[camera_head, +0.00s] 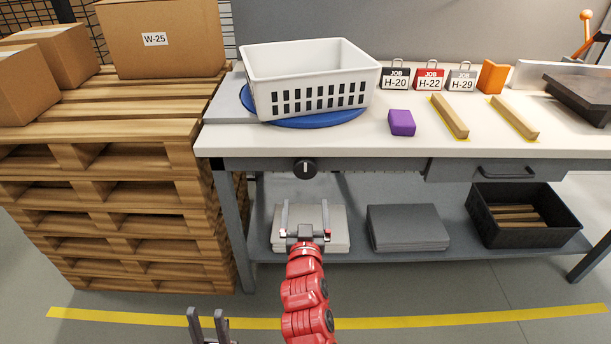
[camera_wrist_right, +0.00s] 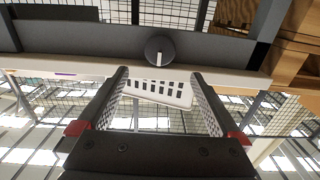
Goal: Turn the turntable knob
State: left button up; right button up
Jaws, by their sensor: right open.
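The knob (camera_head: 304,169) is a round black dial with a white mark, on the front edge of the workbench, below the blue turntable (camera_head: 262,118). Its mark points up in the head view. A white slotted basket (camera_head: 310,78) sits on the turntable and hides much of it. My right gripper (camera_head: 305,207) is open and empty, below and in front of the knob, apart from it. In the right wrist view the knob (camera_wrist_right: 160,51) lies just beyond the open fingertips (camera_wrist_right: 160,73), roughly centred between them. My left gripper (camera_head: 207,312) is at the bottom edge, open and empty.
The bench top (camera_head: 365,145) holds a purple block (camera_head: 402,122), wooden strips (camera_head: 450,116) and job tags (camera_head: 429,78). A drawer (camera_head: 495,170) is right of the knob. The lower shelf holds grey stacks (camera_head: 407,228) and a black crate (camera_head: 525,224). Stacked pallets (camera_head: 120,210) stand left.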

aim_at(305, 172)
jog(key=w+b, duration=0.1)
jog(key=w, duration=1.4)
jog(key=shift+b, duration=0.3)
jog(key=shift+r, duration=0.1)
jog(key=c, duration=1.1)
